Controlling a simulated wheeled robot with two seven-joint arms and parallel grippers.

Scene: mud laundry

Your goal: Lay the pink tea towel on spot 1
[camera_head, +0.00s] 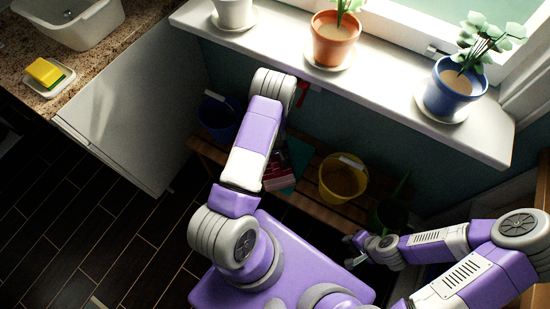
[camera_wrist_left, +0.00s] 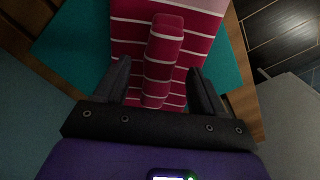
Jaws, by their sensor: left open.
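The pink tea towel (camera_wrist_left: 193,22), crimson-pink with thin white stripes, lies over a teal mat (camera_wrist_left: 228,60) on a wooden bench. A raised fold of it stands between the fingers of my left gripper (camera_wrist_left: 159,68), which is open, one finger on each side; I cannot tell whether they touch the cloth. In the head view the towel (camera_head: 276,179) and mat (camera_head: 299,154) show partly behind my left arm, which hides the left gripper there. My right gripper (camera_head: 351,250) is at the lower right, its small fingers apart and apparently empty. No label for spot 1 is readable.
On the bench (camera_head: 315,203) a yellow bucket (camera_head: 343,180) stands right of the towel and a dark blue bucket (camera_head: 216,118) left. A dark green can (camera_head: 391,213) is further right. The windowsill (camera_head: 400,105) with potted plants overhangs; a counter (camera_head: 95,45) is at left.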

